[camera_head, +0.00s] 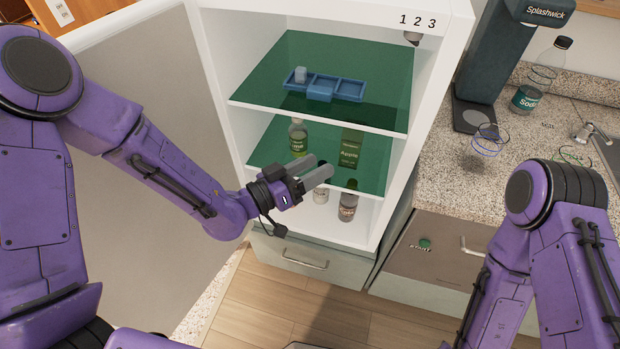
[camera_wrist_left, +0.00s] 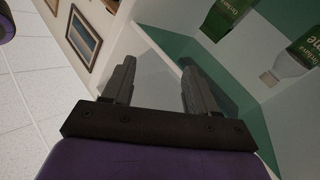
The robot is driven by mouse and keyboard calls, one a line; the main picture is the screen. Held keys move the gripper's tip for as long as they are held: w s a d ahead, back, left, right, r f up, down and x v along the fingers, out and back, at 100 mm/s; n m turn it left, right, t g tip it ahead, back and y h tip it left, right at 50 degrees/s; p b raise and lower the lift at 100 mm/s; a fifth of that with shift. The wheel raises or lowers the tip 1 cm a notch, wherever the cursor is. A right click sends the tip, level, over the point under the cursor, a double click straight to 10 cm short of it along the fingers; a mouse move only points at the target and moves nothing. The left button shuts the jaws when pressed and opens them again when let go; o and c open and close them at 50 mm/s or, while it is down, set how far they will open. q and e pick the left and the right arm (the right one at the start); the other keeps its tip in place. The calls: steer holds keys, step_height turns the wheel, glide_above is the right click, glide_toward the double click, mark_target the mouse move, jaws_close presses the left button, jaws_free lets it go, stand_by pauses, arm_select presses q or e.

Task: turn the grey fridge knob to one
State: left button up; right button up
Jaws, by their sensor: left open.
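The grey fridge knob (camera_head: 412,39) sits under the top front edge of the open white fridge (camera_head: 222,62), below the printed numbers 1 2 3 (camera_head: 417,21). It is small and I cannot tell where it points. My left gripper (camera_head: 321,167) is open and empty in front of the lower shelves, well below and to the left of the knob, not touching it. The left wrist view shows the two fingers (camera_wrist_left: 157,66) spread apart with nothing between them. The knob is not seen there. My right arm shows at the right, but its gripper is not in view.
The fridge door stands open at the left. The green shelves hold a blue tray (camera_head: 352,86), a bottle (camera_head: 298,138), an Apple carton (camera_head: 350,148) and more bottles. At the right, the counter (camera_head: 467,190) holds a Splashwick machine (camera_head: 497,55), glasses and a soda bottle (camera_head: 528,98).

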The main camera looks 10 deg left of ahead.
arm_select(q)
steer(key=shift+a+f, duration=0.2)
steer(key=shift+f, duration=0.35)
